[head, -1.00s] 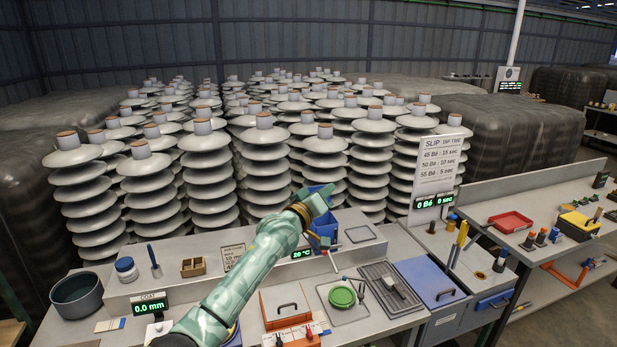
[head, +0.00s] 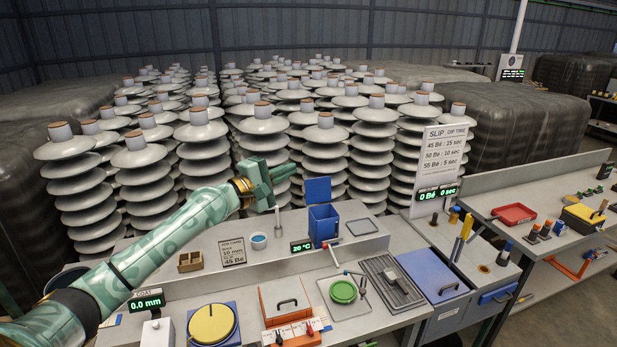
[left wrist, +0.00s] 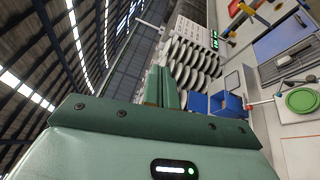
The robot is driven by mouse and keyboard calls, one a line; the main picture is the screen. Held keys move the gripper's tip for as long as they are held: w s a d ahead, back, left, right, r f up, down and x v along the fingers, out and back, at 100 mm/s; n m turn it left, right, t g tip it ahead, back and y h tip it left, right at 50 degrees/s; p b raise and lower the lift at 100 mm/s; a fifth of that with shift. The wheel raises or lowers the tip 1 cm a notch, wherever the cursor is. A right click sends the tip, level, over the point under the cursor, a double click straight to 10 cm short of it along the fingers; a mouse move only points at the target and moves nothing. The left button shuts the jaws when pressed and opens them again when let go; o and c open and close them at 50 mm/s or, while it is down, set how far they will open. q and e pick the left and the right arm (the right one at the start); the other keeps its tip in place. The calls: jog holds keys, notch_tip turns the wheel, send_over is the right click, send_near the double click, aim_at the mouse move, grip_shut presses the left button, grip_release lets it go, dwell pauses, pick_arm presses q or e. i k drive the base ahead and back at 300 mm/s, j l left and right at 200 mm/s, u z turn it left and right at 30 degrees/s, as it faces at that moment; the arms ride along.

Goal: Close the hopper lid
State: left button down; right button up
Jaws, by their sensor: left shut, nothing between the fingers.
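The blue hopper (head: 323,224) stands on the raised back shelf of the bench, with its top open. Its blue lid (head: 318,190) stands upright at the back edge of the box. In the left wrist view the hopper (left wrist: 230,104) and the raised lid (left wrist: 199,102) show just right of the fingers. My left gripper (head: 282,177) is shut and empty, in the air to the left of the lid, apart from it. It also shows in the left wrist view (left wrist: 168,88). My right gripper is not in view.
A red-tipped lever (head: 333,244) sticks out by the hopper's front. A white cup (head: 259,241) and an upright tool (head: 278,221) stand left of it. Stacked grey insulators (head: 325,150) rise close behind the shelf. A grey plate (head: 362,227) lies right of the hopper.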

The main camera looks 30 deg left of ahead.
aim_at(317, 190)
jog(key=i+j, duration=1.1)
